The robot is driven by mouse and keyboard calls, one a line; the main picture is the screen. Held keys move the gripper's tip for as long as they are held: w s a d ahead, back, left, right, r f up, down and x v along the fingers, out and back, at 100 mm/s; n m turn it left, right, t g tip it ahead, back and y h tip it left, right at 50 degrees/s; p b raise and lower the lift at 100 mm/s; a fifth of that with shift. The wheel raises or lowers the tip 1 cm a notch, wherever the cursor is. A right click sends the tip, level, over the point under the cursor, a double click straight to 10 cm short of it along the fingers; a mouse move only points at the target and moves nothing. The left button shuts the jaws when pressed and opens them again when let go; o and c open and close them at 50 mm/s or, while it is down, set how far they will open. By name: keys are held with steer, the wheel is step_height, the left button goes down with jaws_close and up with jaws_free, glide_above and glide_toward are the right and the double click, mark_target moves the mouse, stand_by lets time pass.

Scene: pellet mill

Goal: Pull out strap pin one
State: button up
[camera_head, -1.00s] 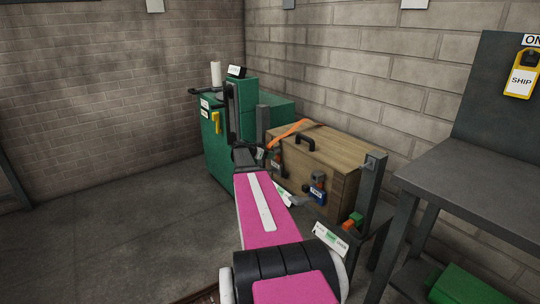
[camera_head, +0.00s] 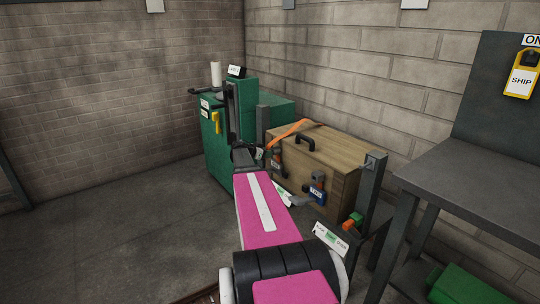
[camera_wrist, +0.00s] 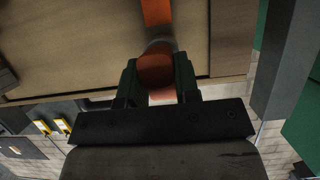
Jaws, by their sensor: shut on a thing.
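In the wrist view, my gripper (camera_wrist: 155,80) has its two dark green fingers closed on the sides of a round orange-brown knob (camera_wrist: 155,71), which appears to be the strap pin head. The orange strap (camera_wrist: 156,12) runs away from it across the wooden crate (camera_wrist: 90,40). In the head view, the strap (camera_head: 287,133) lies over the left end of the crate (camera_head: 335,150). My pink arm reaches toward that end, and the pin and my fingertips cannot be made out there. Whether the pin is still seated cannot be told.
A green machine (camera_head: 222,148) stands behind and left of the crate. A grey post (camera_head: 370,190) stands at the crate's right end. Latches with a blue tag (camera_head: 317,191) are on its front. A grey bench (camera_head: 470,180) is at right. The floor at left is clear.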

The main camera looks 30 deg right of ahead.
steer(key=shift+s+a, duration=0.15)
steer(key=shift+a, duration=1.55)
steer(key=shift+s+a, duration=0.1)
steer(key=shift+a, duration=1.55)
